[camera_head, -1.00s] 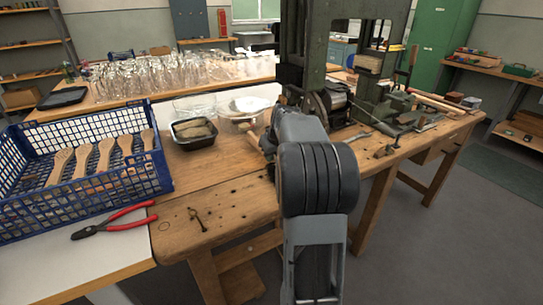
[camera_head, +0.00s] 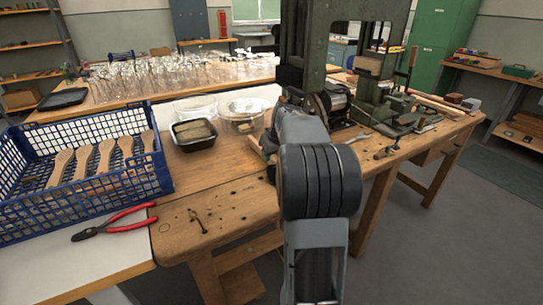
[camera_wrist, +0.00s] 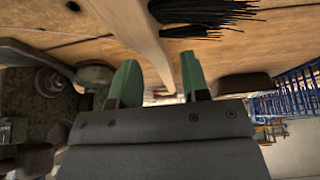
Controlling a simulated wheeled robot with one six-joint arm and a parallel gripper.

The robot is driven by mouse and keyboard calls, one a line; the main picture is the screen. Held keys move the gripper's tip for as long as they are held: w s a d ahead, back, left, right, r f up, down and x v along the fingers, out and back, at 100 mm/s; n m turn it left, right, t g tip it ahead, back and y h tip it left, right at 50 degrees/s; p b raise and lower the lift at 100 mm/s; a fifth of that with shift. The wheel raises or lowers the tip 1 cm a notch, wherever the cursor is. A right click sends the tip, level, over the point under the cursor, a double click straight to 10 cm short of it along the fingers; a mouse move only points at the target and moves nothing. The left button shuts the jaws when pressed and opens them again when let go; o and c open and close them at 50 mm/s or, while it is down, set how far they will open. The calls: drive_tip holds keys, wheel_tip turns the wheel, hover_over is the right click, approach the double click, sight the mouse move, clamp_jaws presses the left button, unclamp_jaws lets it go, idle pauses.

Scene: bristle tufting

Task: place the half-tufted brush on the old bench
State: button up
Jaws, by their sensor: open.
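The old bench (camera_head: 235,200) is the worn wooden bench in the middle of the head view. My gripper (camera_wrist: 160,85) has two green fingers standing apart in the wrist view. A pale wooden brush body (camera_wrist: 135,28) runs from the top edge down toward the gap between the fingers. Black bristles (camera_wrist: 205,12) stick out to its right. The brush appears to lie at or close to the bench surface, but exact contact cannot be told. In the head view my arm hides the gripper and most of that spot; a bit of pale wood (camera_head: 258,152) shows beside the arm.
A blue crate (camera_head: 90,190) with several wooden brush bodies stands at left, with red pliers (camera_head: 115,221) in front. A black tray (camera_head: 194,134) and a glass bowl (camera_head: 246,111) lie behind. A green machine (camera_head: 335,60) stands at the right. The bench's front left is mostly clear.

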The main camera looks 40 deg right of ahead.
drive_tip(key=d+p+v, duration=0.1)
drive_tip(key=p+v, duration=0.1)
drive_tip(key=v, duration=0.9)
drive_tip(key=s+a+f+n+g, duration=0.1)
drive_tip(key=s+a+f, duration=0.2)
drive_tip(key=a, duration=0.6)
drive_tip(key=s+a+f, duration=0.3)
drive_tip(key=a, duration=0.6)
drive_tip(key=s+a+f+g, duration=0.1)
drive_tip(key=s+a+f, duration=0.6)
drive_tip(key=s+a, duration=0.1)
drive_tip(key=shift+s+n, duration=0.3)
drive_tip(key=shift+s, duration=0.2)
drive_tip(key=shift+a, duration=0.1)
drive_tip(key=w+d+r+t+p, duration=0.2)
drive_tip(key=w+r+p, duration=0.1)
drive_tip(key=r+p, duration=0.55)
drive_tip(key=w+d+r+t+p, duration=0.1)
drive_tip(key=w+d+r+p, duration=0.3)
drive_tip(key=r, duration=0.7)
drive_tip(key=s+a+r+g+p, duration=0.1)
drive_tip(key=s+a+g+p, duration=0.1)
drive_tip(key=s+a+p, duration=0.4)
drive_tip(key=shift+s+a+r+y+p, duration=0.35)
drive_tip(key=shift+s+p, duration=0.3)
drive_tip(key=shift+p, duration=0.25)
